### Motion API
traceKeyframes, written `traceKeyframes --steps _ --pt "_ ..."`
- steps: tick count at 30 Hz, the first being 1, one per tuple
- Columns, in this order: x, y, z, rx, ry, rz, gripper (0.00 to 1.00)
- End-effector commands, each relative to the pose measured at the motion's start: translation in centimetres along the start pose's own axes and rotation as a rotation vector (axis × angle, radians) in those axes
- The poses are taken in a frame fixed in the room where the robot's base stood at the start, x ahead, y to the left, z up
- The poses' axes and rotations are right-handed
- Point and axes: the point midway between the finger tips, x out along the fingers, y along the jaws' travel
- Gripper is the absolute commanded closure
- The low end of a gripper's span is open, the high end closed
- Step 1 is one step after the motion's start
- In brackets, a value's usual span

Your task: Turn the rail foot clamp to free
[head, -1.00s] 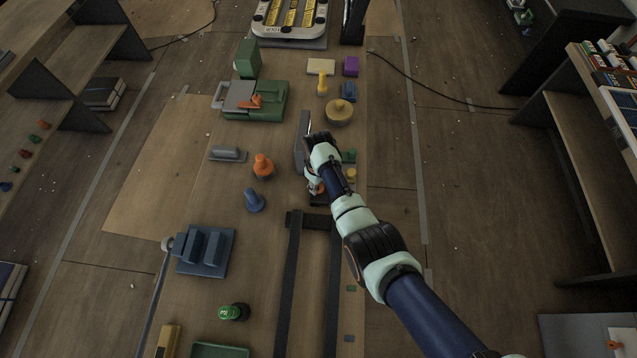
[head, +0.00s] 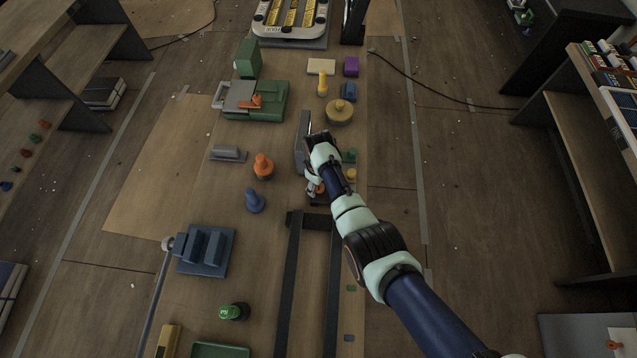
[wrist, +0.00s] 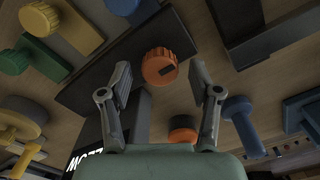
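An orange ribbed knob (wrist: 160,66) with a dark slot mark on its face sits on a long dark plate (wrist: 95,80), which I take for the rail foot clamp. In the head view the knob is mostly hidden by my arm, and only a bit of the dark plate (head: 319,200) shows. My gripper (wrist: 160,82) is open, with one finger on each side of the knob in the wrist view. A gap shows between each finger and the knob, so I see no contact. In the head view my gripper (head: 314,188) is small and partly hidden.
Two dark rails (head: 289,280) run toward the front of the bench. An orange peg (head: 263,166) and a blue peg (head: 254,201) stand to the left. An upright grey block (head: 301,145) stands close behind my gripper. A yellow knob (wrist: 40,18) is nearby.

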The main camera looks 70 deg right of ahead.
Motion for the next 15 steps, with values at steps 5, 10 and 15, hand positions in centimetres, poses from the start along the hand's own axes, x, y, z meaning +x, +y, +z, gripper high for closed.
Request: traceKeyframes --steps 5,10,15 --pt "0.0 0.0 0.0 0.001 0.000 0.000 0.36" --pt "-0.8 0.0 0.0 0.001 0.001 0.001 0.36" --pt "-4.5 0.1 -0.1 0.001 0.005 0.003 0.36"
